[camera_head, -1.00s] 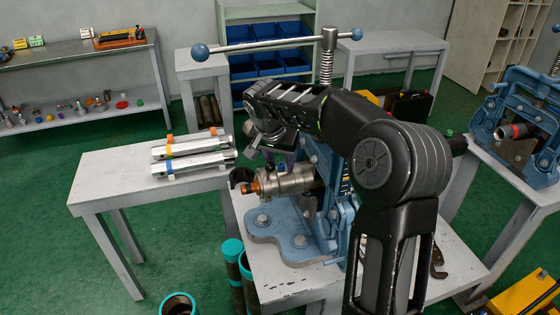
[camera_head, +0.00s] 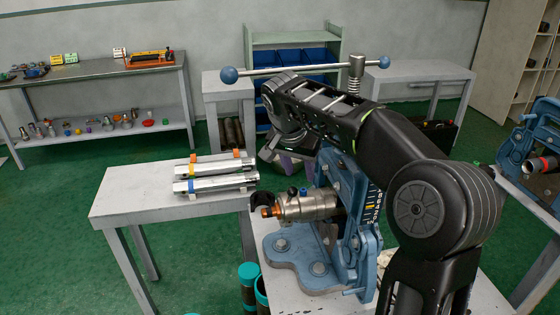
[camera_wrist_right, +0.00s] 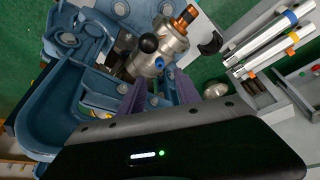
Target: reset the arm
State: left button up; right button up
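My right arm reaches in from the lower right in the head view. Its gripper (camera_head: 288,164) is above and behind a steel cylindrical fitting (camera_head: 308,206) and is partly hidden by my wrist. In the right wrist view the two purple fingers (camera_wrist_right: 160,90) stand apart with nothing between them. The fitting (camera_wrist_right: 160,50) is beyond them, with a copper-coloured end, a black ball knob and a blue knob. It sits at the blue pipe vise (camera_head: 345,205), clear of the fingers. My left gripper is not in view.
A grey table (camera_head: 125,195) at the left bears metal bars (camera_head: 215,183) with coloured bands. The vise's screw and long T-handle (camera_head: 305,70) rise behind my arm. Teal-topped pipes (camera_head: 250,285) stand in front. Another blue vise (camera_head: 530,140) is at the right.

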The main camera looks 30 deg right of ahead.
jog(key=w+a+f+n+t+y, duration=0.2)
jog(key=w+a+f+n+y, duration=0.15)
jog(key=a+f, duration=0.4)
jog(key=w+a+f+n+t+y, duration=0.2)
jog(key=w+a+f+n, duration=0.3)
jog(key=a+f, duration=0.3)
jog(key=s+a+f+n+y, duration=0.1)
jog(key=s+a+f, duration=0.3)
jog(key=a+f, duration=0.5)
jog(key=s+a+f+g, duration=0.2)
jog(key=s+a+f, duration=0.1)
jog(key=s+f, duration=0.4)
jog(key=s+a+f+g+y, duration=0.1)
jog(key=s+a+f+g, duration=0.1)
jog(key=s+f, duration=0.5)
jog(key=s+a+f+g, duration=0.2)
jog(key=s+a+f, duration=0.2)
jog(key=s, duration=1.2)
notch_tip(320, 180, down, 3)
jog(key=shift+s+f, duration=0.15)
jog(key=shift+s, duration=0.1)
jog(key=shift+y, duration=0.25)
